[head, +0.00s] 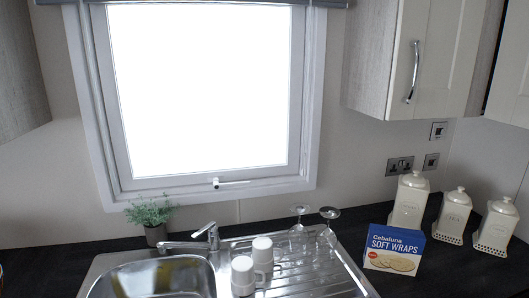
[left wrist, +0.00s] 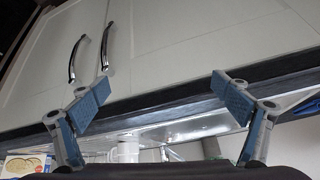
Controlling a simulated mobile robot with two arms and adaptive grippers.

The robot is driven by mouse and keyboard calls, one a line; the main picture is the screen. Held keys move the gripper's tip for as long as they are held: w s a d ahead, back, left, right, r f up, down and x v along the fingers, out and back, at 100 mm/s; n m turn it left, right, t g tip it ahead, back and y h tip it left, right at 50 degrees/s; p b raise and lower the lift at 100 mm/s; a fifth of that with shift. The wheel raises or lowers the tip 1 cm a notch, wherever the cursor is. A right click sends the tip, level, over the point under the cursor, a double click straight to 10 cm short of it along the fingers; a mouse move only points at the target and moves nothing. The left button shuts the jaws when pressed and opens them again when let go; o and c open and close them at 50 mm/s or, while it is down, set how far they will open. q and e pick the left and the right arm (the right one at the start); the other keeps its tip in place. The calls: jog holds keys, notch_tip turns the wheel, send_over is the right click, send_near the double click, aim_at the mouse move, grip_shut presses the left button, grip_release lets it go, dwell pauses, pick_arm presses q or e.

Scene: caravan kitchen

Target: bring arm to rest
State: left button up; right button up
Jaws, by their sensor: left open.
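My left gripper (left wrist: 160,84) shows only in the left wrist view. Its two blue-padded fingers are wide apart, with nothing between them. Behind the fingers are pale cabinet doors (left wrist: 190,45) with two chrome handles, and the dark worktop edge (left wrist: 165,108). This view appears upside down. Neither arm shows in the head view, and my right gripper is in neither view.
The worktop holds a steel sink (head: 165,277), white mugs (head: 243,272), upturned glasses (head: 329,232), a Soft Wraps box (head: 394,250), white canisters (head: 452,216) and a potted plant (head: 152,216). A wall cabinet (head: 420,60) hangs at upper right.

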pick_arm(q)
jog(key=s+d+f+m+g+h, duration=0.1)
jog(key=s+d+f+g, duration=0.15)
jog(key=s, duration=0.65)
notch_tip(320, 180, down, 31)
jog(key=s+a+g+b, duration=0.1)
jog(key=s+g+b, duration=0.1)
jog(key=s, duration=0.1)
jog(key=s+a+f+g+b, duration=0.1)
jog(key=s+a+f, duration=0.2)
jog(key=s+f, duration=1.2)
jog(key=shift+s+m, duration=0.3)
